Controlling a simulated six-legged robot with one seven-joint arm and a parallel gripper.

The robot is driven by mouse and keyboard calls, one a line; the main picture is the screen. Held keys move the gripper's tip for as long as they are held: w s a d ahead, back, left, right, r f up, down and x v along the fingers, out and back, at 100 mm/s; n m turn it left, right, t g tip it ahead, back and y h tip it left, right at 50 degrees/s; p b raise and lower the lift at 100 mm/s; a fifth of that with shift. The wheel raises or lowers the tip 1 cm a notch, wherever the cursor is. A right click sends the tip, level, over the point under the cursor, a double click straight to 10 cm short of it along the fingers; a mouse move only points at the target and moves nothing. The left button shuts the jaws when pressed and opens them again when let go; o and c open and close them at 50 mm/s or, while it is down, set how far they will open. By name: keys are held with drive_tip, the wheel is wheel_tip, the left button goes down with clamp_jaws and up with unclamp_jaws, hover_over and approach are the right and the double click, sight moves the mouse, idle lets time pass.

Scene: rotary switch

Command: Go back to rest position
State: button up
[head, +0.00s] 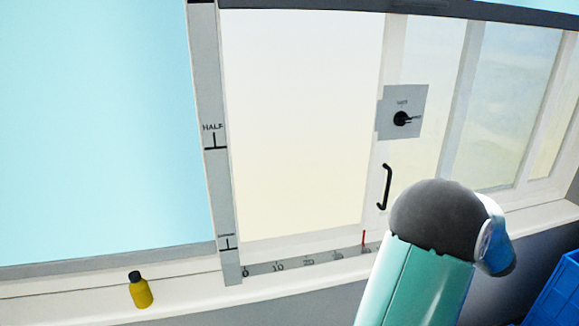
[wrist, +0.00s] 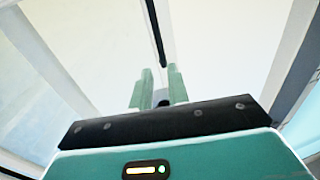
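In the head view a black rotary switch (head: 401,118) sits on a grey square plate (head: 413,97) on the window frame, with its pointer to the right. My arm is in front at the lower right, and my gripper is hidden in that view. In the wrist view the two green fingers of my gripper (wrist: 159,80) stand apart with a gap between them. I see nothing held between the tips. A thin black bar (wrist: 155,30) shows beyond the fingertips; I cannot tell whether it touches them.
A black handle (head: 385,187) is on the sliding window below the switch. A yellow bottle (head: 141,291) with a dark cap stands on the sill at the left. A marked scale (head: 308,261) with a red pointer runs along the bottom. A blue crate (head: 557,292) is at the lower right.

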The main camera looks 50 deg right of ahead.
drive_tip(key=w+a+r+m+g+h, duration=0.1)
drive_tip(key=w+a+r, duration=0.3)
drive_tip(key=w, duration=0.4)
drive_tip(key=w+a+r+g+h, duration=0.1)
drive_tip(key=w+a+r, duration=0.2)
drive_tip(key=w+a, duration=0.35)
drive_tip(key=w+a+r+m+g+h, duration=0.15)
drive_tip(key=w+r, duration=0.25)
drive_tip(key=w, duration=0.5)
drive_tip(key=w+a+f+n+g+y, duration=0.1)
drive_tip(key=w+a, duration=0.1)
drive_tip(key=a, duration=0.6)
drive_tip(key=w+a+f+g+y, duration=0.1)
drive_tip(key=w+a, duration=0.1)
drive_tip(key=a, duration=0.6)
drive_tip(key=s+a+f+n+g+y, duration=0.1)
drive_tip(key=s+a+f+n+y, duration=0.1)
drive_tip(key=a, duration=0.8)
drive_tip(key=s+a+f+n+g+y, duration=0.2)
drive_tip(key=s+a, duration=0.4)
drive_tip(key=a, duration=0.5)
drive_tip(key=s+a+f+n+g+y, duration=0.2)
drive_tip(key=s+a+f+y, duration=0.2)
drive_tip(key=a, duration=0.7)
drive_tip(key=shift+s+f, duration=0.35)
drive_tip(key=shift+f, duration=0.05)
drive_tip(key=shift+d+g+y, duration=0.2)
drive_tip(key=shift+g+y, duration=0.05)
